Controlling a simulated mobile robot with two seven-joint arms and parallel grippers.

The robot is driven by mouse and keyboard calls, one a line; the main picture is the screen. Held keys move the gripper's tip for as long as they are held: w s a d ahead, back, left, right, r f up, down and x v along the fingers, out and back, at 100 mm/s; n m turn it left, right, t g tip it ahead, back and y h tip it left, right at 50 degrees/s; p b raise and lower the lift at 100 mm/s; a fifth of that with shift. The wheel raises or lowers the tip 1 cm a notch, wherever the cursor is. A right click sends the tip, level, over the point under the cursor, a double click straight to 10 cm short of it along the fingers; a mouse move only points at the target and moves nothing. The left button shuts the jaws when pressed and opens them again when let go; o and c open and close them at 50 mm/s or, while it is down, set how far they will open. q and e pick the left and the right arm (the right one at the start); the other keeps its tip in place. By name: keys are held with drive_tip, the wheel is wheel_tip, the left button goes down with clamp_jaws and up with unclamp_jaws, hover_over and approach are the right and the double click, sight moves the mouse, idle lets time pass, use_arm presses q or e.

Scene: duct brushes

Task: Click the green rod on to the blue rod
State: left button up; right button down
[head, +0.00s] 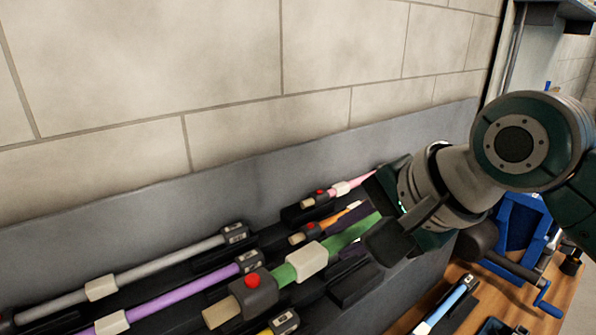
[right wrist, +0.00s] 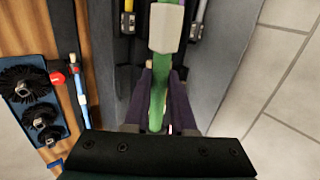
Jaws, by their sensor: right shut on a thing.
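My right gripper (head: 381,222) is shut on the green rod (head: 343,236) near the wall rack. The rod has a pale collar and a dark end socket with a red button (head: 252,281), pointing to the lower left. In the right wrist view the green rod (right wrist: 157,104) runs between my gripper's fingers (right wrist: 158,95). The blue rod (head: 447,303) lies on the wooden bench at the lower right, partly cut off by the frame. It also shows in the right wrist view (right wrist: 81,100), left of the gripper. My left gripper is out of view.
The dark rack holds a grey rod (head: 170,266), a purple rod (head: 190,288), a pink rod (head: 352,186) and others. A blue vise (head: 519,232) with a handle stands on the bench (head: 398,322). Black round brushes (right wrist: 27,83) sit on a blue holder (right wrist: 40,66) in the wrist view.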

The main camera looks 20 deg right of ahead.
drive_tip(key=s+a+f+b, duration=0.1)
drive_tip(key=s+f+b, duration=0.1)
drive_tip(key=f+b, duration=0.5)
drive_tip(key=s+a+f+b, duration=0.2)
drive_tip(key=f+b, duration=0.6)
drive_tip(key=f, duration=1.1)
drive_tip(key=s+a+f+b, duration=0.2)
drive_tip(key=f+b, duration=0.5)
drive_tip(key=f, duration=0.6)
drive_tip(key=shift+s+a+f+m+b, duration=0.2)
drive_tip(key=shift+f+m+b, duration=0.1)
drive_tip(key=shift+f, duration=0.05)
drive_tip(key=shift+f, duration=0.2)
drive_tip(key=shift+w+d, duration=0.1)
drive_tip(key=shift+d, duration=0.05)
drive_tip(key=shift+d, duration=0.15)
drive_tip(key=shift+w+d, duration=0.25)
drive_tip(key=shift+d, duration=0.3)
